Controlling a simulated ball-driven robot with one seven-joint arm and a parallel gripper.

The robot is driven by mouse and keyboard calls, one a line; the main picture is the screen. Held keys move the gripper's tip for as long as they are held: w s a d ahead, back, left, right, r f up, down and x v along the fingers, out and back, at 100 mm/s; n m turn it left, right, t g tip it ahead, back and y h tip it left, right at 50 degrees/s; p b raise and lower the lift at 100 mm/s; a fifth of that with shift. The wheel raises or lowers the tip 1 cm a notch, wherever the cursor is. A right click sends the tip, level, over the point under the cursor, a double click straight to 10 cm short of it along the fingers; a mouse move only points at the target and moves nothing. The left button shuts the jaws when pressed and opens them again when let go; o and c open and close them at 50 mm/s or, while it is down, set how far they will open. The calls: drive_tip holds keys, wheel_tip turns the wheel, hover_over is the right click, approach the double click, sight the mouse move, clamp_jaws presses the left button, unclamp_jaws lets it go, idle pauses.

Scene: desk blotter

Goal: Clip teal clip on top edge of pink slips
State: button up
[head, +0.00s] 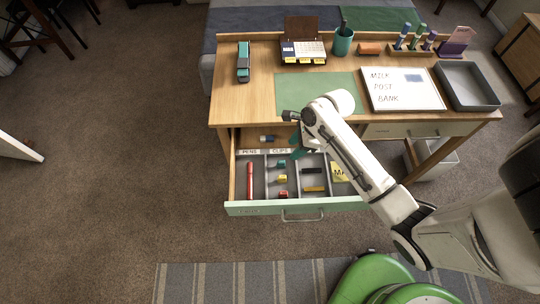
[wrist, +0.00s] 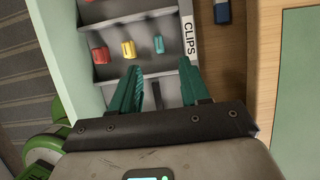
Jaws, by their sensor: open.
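The teal clip (head: 282,163) lies in the CLIPS compartment of the open drawer, the farthest back of three clips there. It also shows in the wrist view (wrist: 158,43), beyond and between my fingertips, with nothing touching it. My gripper (wrist: 160,80) is open and empty, its two green fingers apart over the compartment. In the head view my gripper (head: 297,147) hangs over the back of the drawer, partly hidden by my arm. A mauve-pink upright piece (head: 457,40) stands at the desk's back right; it may be the pink slips, but its detail is too small to tell.
A yellow clip (wrist: 129,49) and a red clip (wrist: 100,55) lie beside the teal one. Grey dividers (head: 298,184) part the drawer; a red pen (head: 250,181) lies left. On the desk are a green blotter (head: 310,92), a whiteboard (head: 402,90) and a grey tray (head: 467,85).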

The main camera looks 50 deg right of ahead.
sight(282, 161)
drive_tip(key=x, duration=0.5)
drive_tip(key=shift+w+a+f+b, duration=0.1)
drive_tip(key=shift+w+f+b, duration=0.1)
drive_tip(key=shift+w+b, duration=0.1)
drive_tip(key=shift+s+x, duration=0.2)
drive_tip(key=shift+x, duration=2.5)
drive_tip(key=shift+c, duration=0.3)
clamp_jaws()
